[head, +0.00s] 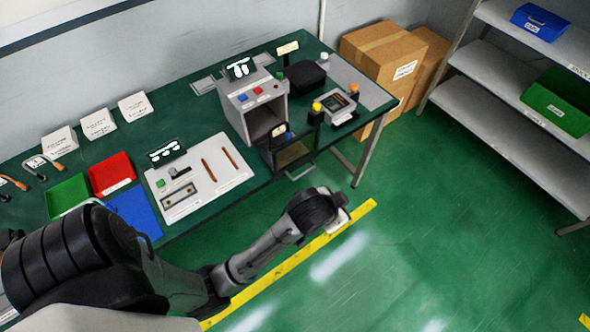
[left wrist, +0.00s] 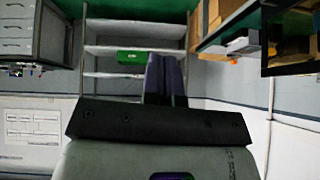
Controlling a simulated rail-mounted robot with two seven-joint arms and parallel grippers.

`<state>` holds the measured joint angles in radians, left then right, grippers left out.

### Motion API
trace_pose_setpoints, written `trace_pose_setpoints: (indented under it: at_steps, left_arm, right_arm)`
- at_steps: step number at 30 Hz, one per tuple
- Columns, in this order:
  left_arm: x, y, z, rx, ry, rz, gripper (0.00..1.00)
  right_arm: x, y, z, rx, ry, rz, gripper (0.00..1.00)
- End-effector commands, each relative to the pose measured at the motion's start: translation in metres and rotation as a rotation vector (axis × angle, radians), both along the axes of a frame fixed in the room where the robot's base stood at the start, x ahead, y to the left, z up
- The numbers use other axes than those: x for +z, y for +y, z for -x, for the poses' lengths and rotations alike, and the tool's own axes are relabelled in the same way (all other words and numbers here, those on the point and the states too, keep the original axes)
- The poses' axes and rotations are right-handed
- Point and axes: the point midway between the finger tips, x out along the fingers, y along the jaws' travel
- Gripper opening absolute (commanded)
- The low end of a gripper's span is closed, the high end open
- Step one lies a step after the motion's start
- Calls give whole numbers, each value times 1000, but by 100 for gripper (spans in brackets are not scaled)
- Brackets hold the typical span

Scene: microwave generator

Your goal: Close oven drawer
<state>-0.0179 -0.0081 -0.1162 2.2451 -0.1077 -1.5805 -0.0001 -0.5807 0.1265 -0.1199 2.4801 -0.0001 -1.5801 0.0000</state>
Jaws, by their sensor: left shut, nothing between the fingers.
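The oven (head: 262,105) is a grey box with an open front near the front edge of the green table. Its dark drawer (head: 293,153) is pulled out and sticks past the table edge, with a bar handle (head: 301,173) at its front. My left arm reaches in from the left in the head view and ends in front of and below the drawer, apart from it; its fingers are not clear there. In the left wrist view my left gripper (left wrist: 165,78) has its two dark fingers together, with nothing between them. My right gripper is not in view.
A white board with tools (head: 200,178) and red (head: 111,173) and blue (head: 134,213) trays lie left of the oven. Cardboard boxes (head: 383,56) stand behind the table's right end. A shelf rack (head: 515,95) stands at right. The floor between is clear.

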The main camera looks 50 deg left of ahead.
Motion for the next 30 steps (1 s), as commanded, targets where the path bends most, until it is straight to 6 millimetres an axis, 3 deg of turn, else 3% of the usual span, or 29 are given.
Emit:
trace_pose_setpoints:
  at_steps: [1,3,7,10,15,18,21,24,30]
  left_arm:
    - [-21,4,-27,46,21,-49,0]
    - [-41,13,-53,110,72,-147,0]
    - [-81,35,-79,146,234,-435,0]
    - [-111,52,-78,93,424,-719,0]
    - [-147,79,-51,-120,831,-1213,0]
    - [-148,89,-41,-273,1080,-1462,0]
    - [-137,92,-38,-394,1281,-1616,0]
    - [-124,92,-38,-488,1425,-1677,0]
    - [-123,92,-36,-674,1590,-1666,0]
  right_arm:
    - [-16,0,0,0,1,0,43]
    - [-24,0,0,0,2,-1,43]
    - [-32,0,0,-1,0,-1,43]
    - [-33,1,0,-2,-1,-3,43]
    - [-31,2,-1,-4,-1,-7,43]
    - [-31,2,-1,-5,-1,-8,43]
    - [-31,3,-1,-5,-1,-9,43]
    - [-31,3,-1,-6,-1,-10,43]
    - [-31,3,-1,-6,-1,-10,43]
